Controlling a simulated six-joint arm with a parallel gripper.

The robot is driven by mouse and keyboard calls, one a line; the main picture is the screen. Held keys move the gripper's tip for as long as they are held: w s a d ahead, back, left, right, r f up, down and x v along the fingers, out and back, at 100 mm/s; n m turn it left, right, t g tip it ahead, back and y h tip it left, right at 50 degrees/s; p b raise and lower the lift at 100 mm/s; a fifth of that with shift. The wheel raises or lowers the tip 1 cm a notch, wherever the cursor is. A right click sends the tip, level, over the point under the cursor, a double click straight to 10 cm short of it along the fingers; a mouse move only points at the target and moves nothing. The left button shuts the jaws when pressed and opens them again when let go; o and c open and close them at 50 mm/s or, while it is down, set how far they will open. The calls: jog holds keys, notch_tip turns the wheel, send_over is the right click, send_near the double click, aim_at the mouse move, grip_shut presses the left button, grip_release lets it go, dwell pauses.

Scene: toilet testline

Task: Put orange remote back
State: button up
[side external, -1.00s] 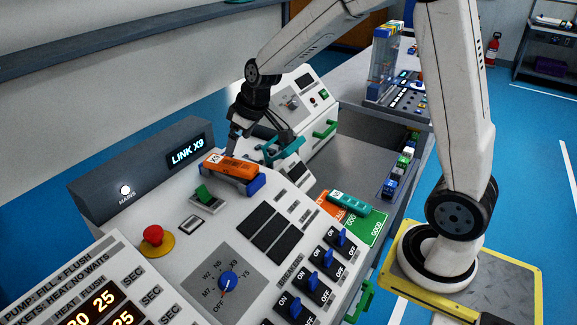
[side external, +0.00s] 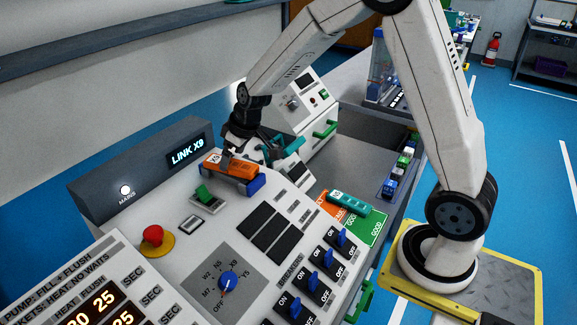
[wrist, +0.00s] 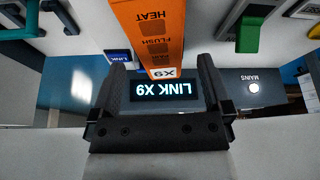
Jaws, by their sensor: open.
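The orange remote (side external: 232,167) lies on a blue holder (side external: 255,184) on the sloped white console, below the LINK X9 display. In the wrist view, the remote (wrist: 152,30) shows labels HEAT, FLUSH and X9, with its X9 end toward my gripper. My gripper (side external: 229,156) is at the remote's upper side in the side view. In the wrist view, my gripper (wrist: 157,68) has its two fingers spread apart, with the X9 end in line with the gap between them. I cannot tell whether a finger touches the remote.
A teal remote (side external: 350,202) lies on an orange and green pad (side external: 370,231) at the right. A green switch (side external: 204,194), red button (side external: 153,234) and blue breakers (side external: 321,257) stand up from the console. The grey display housing (side external: 115,178) rises behind.

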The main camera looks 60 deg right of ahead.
jog(key=shift+x, duration=1.1)
jog(key=shift+c, duration=0.2)
grip_shut()
jog(key=shift+r, duration=0.15)
